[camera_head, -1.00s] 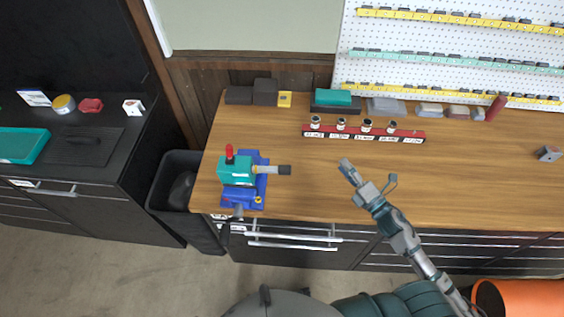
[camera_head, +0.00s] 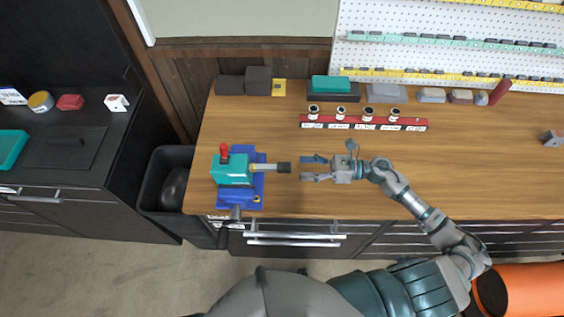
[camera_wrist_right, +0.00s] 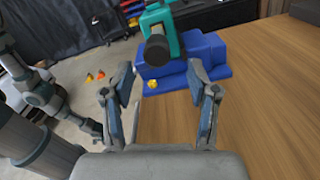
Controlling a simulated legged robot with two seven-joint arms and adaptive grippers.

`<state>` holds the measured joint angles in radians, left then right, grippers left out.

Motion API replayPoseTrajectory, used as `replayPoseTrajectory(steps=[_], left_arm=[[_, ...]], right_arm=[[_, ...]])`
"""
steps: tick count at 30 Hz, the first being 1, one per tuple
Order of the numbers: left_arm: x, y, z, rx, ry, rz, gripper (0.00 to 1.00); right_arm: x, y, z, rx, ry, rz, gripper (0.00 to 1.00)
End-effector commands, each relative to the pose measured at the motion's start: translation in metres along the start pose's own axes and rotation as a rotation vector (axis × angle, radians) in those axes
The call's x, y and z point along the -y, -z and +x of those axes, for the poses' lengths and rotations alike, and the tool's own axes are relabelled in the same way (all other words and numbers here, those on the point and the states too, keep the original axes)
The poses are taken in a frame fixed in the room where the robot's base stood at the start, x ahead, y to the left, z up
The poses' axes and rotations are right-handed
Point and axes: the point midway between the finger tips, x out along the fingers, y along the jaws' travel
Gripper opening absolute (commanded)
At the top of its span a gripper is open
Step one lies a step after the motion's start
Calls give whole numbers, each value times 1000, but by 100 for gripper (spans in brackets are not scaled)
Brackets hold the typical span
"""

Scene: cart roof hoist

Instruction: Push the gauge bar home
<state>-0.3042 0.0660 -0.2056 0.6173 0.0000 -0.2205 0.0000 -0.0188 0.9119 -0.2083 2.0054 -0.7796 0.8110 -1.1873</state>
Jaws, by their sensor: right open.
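The gauge bar (camera_head: 270,168) is a light rod with a dark end knob. It sticks out to the right from a teal block with a red knob (camera_head: 232,168) on a blue base (camera_head: 256,188), near the bench's left end. My right gripper (camera_head: 305,168) is open and empty, just right of the dark knob, its fingers pointing left at it with a small gap. In the right wrist view the dark knob (camera_wrist_right: 156,48) faces me beyond and between the open fingers (camera_wrist_right: 165,85).
A red rack (camera_head: 362,123) with several small capped pieces stands behind, to the right. Dark and coloured blocks line the wall. A dark bin (camera_head: 163,185) stands left of the wooden bench. The bench top (camera_head: 480,180) right of my arm is mostly clear.

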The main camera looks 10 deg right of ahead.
Motion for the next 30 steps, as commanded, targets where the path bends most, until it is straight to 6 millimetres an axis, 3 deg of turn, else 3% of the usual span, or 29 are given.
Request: replayPoseTrajectory(steps=[3, 9, 15, 23, 30], left_arm=[[5, 8, -12, -10, 6, 1, 83], [17, 9, -23, -11, 20, 1, 83], [22, 7, -27, -8, 26, 1, 83], [15, 6, -26, -7, 18, -1, 83], [6, 8, -26, -8, 7, 0, 83]], right_arm=[[-2, -5, 30, 3, -3, -2, 59], [0, -3, 60, 5, -1, 2, 59], [2, 0, 71, 5, -1, 3, 59], [1, 1, 74, 4, -1, 2, 59], [1, 0, 76, 2, 1, 2, 2]])
